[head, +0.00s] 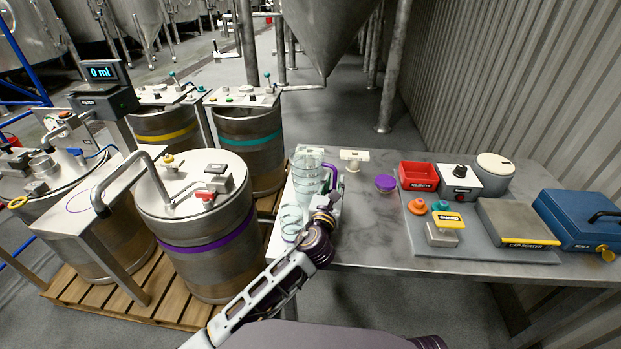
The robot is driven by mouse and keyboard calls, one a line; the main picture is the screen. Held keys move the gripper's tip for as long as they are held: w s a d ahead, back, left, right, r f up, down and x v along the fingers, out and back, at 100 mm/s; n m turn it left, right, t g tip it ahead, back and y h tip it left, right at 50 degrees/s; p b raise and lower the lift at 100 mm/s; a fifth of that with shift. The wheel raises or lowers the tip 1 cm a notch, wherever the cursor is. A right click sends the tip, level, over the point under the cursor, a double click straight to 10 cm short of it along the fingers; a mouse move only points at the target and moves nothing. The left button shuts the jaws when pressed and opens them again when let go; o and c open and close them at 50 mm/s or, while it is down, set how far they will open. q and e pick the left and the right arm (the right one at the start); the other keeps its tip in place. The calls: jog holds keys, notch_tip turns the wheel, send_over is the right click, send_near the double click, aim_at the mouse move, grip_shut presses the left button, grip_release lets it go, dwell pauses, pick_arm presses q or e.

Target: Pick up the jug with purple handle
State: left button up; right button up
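The clear jug (307,176) with a purple handle (333,178) stands upright at the left end of the grey table, its handle on the right side. My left gripper (326,201) is just in front of the jug, below and close to the handle. Its fingers are small and dark here, so I cannot tell whether they touch the handle or how far apart they are. My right gripper is out of view.
Another clear vessel (290,222) stands at the table's left front edge. A purple lid-like disc (385,183), a red bin (418,176) and a blue case (580,220) are to the right. A purple-banded keg (200,250) stands left. The table's middle front is clear.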

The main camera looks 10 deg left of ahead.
aim_at(335, 169)
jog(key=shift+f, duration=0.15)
pick_arm(q)
grip_shut()
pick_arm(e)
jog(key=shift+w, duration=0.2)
pick_arm(q)
jog(key=shift+r, duration=0.1)
jog(key=shift+r, duration=0.45)
notch_tip(335, 169, up, 8)
jog(key=p, duration=0.3)
jog(key=shift+f+p, duration=0.25)
jog(key=shift+p, duration=0.05)
jog(key=shift+r, duration=0.7)
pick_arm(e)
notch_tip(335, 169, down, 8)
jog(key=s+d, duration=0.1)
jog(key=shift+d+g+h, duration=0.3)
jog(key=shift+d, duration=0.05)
pick_arm(q)
jog(key=shift+p, duration=0.35)
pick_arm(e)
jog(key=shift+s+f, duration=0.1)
